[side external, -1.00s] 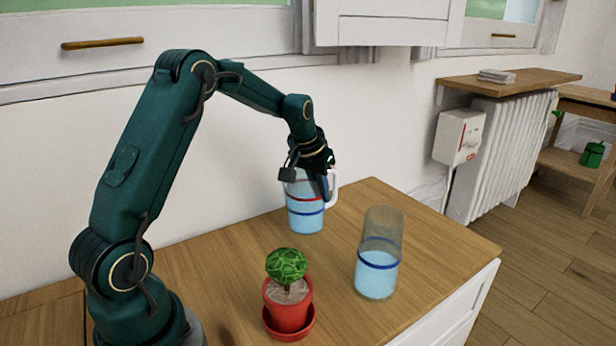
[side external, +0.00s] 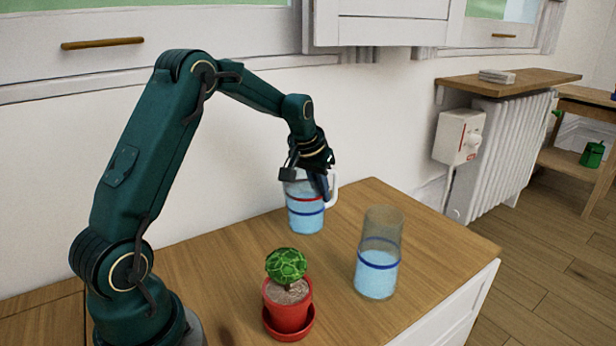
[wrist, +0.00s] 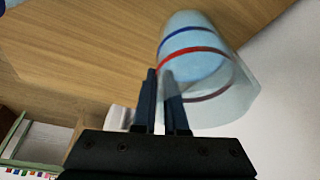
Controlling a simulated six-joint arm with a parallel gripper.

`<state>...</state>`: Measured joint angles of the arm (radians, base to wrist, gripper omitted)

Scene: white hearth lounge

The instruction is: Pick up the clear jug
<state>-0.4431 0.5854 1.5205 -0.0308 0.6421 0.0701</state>
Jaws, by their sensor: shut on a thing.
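The clear jug (side external: 304,217) stands upright on the wooden counter near the wall. It holds pale blue liquid, has a red and a blue band, and a white handle on its right. My gripper (side external: 326,195) reaches down from above and is shut on the jug at its upper part, on the handle side. In the wrist view the jug (wrist: 207,65) lies just beyond the fingertips of my gripper (wrist: 161,78). The fingers hide part of its side, and I cannot tell exactly which part they pinch.
A clear cylindrical glass (side external: 378,262) with blue liquid and one blue band stands to the right of the jug. A small plant in a red pot (side external: 288,305) stands in front. The counter (side external: 225,270) is bare between them, and the white wall is close behind.

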